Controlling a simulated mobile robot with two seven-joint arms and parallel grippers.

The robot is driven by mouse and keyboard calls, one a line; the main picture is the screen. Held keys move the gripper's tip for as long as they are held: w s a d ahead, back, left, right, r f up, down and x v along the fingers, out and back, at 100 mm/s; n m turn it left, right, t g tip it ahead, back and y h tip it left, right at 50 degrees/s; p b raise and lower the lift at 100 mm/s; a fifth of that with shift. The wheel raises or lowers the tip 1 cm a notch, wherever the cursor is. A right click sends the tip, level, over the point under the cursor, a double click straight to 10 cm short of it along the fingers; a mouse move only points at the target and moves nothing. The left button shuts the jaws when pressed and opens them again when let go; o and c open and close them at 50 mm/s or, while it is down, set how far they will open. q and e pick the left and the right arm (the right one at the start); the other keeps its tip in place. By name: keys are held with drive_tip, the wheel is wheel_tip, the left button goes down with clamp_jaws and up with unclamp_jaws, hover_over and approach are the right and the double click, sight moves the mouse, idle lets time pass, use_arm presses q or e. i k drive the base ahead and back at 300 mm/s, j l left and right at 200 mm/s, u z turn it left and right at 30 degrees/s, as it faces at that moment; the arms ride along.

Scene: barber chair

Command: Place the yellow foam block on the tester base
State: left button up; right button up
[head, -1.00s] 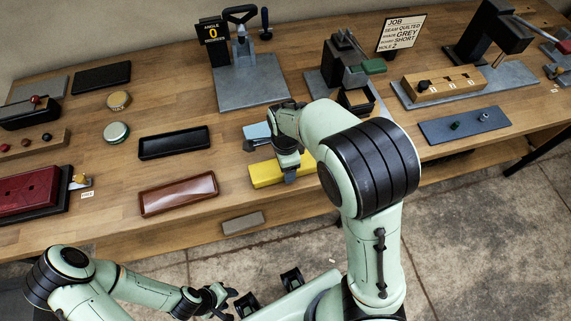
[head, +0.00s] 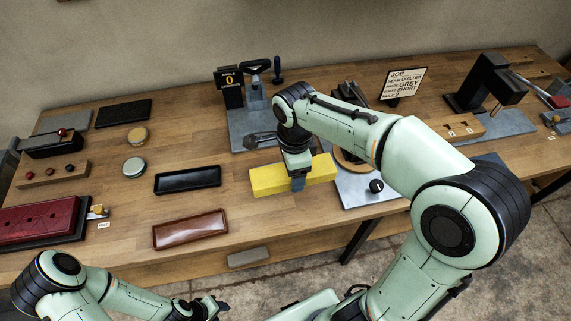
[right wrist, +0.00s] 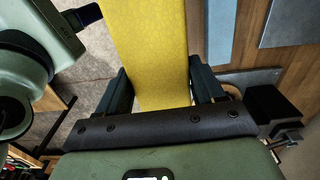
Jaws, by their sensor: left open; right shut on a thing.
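The yellow foam block (head: 265,182) is held level by my right gripper (head: 298,182), whose fingers straddle it near its right part. In the right wrist view the block (right wrist: 152,45) runs between the two dark fingers (right wrist: 156,92). It appears raised above the wooden table near the front edge. The tester base, a grey metal plate (head: 236,138), lies behind it, below the angle sign (head: 229,80) and a black-handled clamp (head: 256,85). Its front right is partly hidden by my arm and the block. My left gripper (head: 218,306) is open and empty, low in front of the table.
A black tray (head: 187,179) and a brown tray (head: 190,229) lie left of the block. A grey plate with a black knob (head: 376,186) is right of it. A light blue piece (right wrist: 222,35) shows beside the block in the wrist view. A job sign (head: 403,83) stands behind my right arm.

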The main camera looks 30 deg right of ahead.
sight(263, 133)
drive_tip(key=k, duration=1)
